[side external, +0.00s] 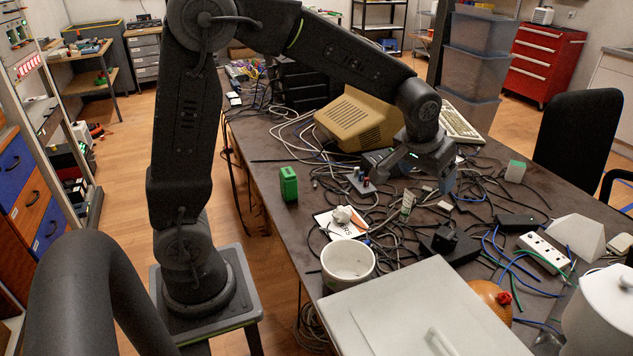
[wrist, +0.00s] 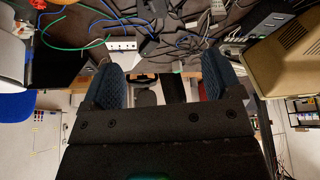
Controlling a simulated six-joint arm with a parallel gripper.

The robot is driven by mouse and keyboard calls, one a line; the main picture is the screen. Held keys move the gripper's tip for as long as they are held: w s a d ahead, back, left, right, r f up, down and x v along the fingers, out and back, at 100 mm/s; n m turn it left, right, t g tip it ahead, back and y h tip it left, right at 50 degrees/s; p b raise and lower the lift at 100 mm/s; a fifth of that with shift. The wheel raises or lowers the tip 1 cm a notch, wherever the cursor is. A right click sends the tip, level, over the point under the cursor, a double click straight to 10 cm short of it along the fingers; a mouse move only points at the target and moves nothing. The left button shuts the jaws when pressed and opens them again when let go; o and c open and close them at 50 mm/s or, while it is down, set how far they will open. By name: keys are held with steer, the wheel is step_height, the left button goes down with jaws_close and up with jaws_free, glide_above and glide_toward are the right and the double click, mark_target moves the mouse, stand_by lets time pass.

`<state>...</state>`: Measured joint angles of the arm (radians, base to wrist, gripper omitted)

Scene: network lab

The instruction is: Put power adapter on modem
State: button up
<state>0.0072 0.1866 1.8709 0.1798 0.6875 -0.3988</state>
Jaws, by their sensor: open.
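My gripper (side external: 414,180) is open and empty above the cluttered table, beside the beige monitor. In the wrist view its two blue-grey pads (wrist: 163,72) stand wide apart with nothing between them. A black block-shaped power adapter (side external: 446,238) is on the table, below and right of my gripper; it seems to rest on or against a flat black piece. A second black brick (side external: 515,222) lies farther right. I cannot tell for sure which thing is the modem; a dark grey box with small lights (side external: 377,157), partly behind my gripper, may be it.
Loose cables cover much of the table. A white bowl (side external: 347,262), a large pale box lid (side external: 420,312), a white power strip (side external: 543,252), a green box (side external: 289,184) and the beige monitor (side external: 352,120) stand around.

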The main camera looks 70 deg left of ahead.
steer(key=s+d+r+m, duration=0.1)
steer(key=s+r, duration=0.1)
steer(key=s, duration=1)
steer(key=s+r+m+t+h, duration=0.1)
steer(key=s+r+m, duration=0.1)
steer(key=s, duration=1)
steer(key=shift+s+d+r, duration=0.15)
steer(key=shift+d+r, duration=0.2)
steer(key=shift+r, duration=0.25)
